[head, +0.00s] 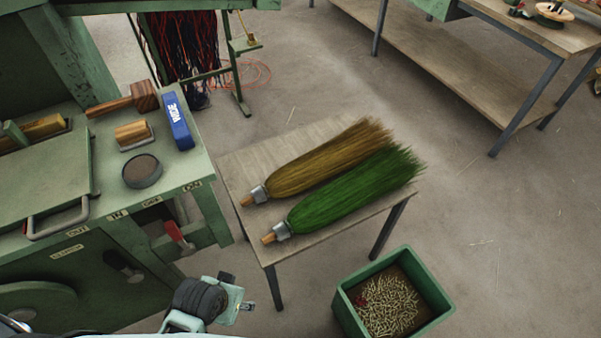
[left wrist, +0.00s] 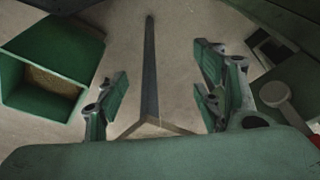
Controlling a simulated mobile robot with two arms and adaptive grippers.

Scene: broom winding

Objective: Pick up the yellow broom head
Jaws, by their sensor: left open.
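The yellow broom head (head: 325,164) lies on a small wooden table (head: 240,165), its bristles toward the upper right and its metal collar and short wooden stub at the lower left. A green broom head (head: 350,195) lies alongside it, nearer to me. My left gripper (head: 240,306) is at the bottom of the head view, low and to the left of the table, apart from both broom heads. In the left wrist view its two fingers (left wrist: 163,105) are spread apart with nothing between them. My right gripper is not in view.
A green machine (head: 70,240) with a mallet (head: 125,101) and a blue box (head: 177,121) on top stands at the left. A green bin (head: 440,298) of small pieces sits on the floor front right. A workbench (head: 440,65) stands at the back right.

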